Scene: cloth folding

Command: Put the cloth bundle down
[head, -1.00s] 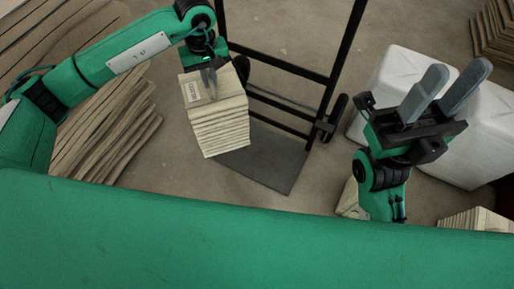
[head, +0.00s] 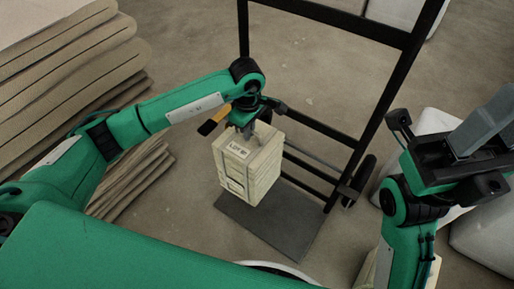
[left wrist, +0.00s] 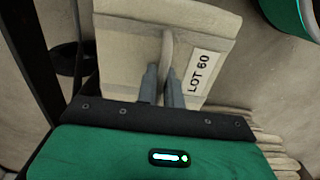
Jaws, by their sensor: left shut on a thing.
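The cloth bundle (head: 248,172) is a cream, block-like stack with a printed label and dark bands on its side. My left gripper (head: 250,128) is above it, shut on a cloth loop at its top. In the left wrist view the fingers (left wrist: 162,84) pinch this loop on the bundle (left wrist: 125,38), beside the label "LOT 60". The bundle hangs roughly upright over the dark grey plate (head: 290,240) of a black hand truck. I cannot tell whether its underside touches the plate. My right gripper (head: 490,125) is empty at the right edge, fingers apart, partly cut off.
The hand truck's black frame (head: 395,95) rises just behind and right of the bundle, with a wheel (head: 360,180) at its side. Large folded cloth stacks (head: 70,65) stand at the left. White wrapped blocks (head: 435,125) lie at the right. Bare floor (head: 190,230) lies left of the plate.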

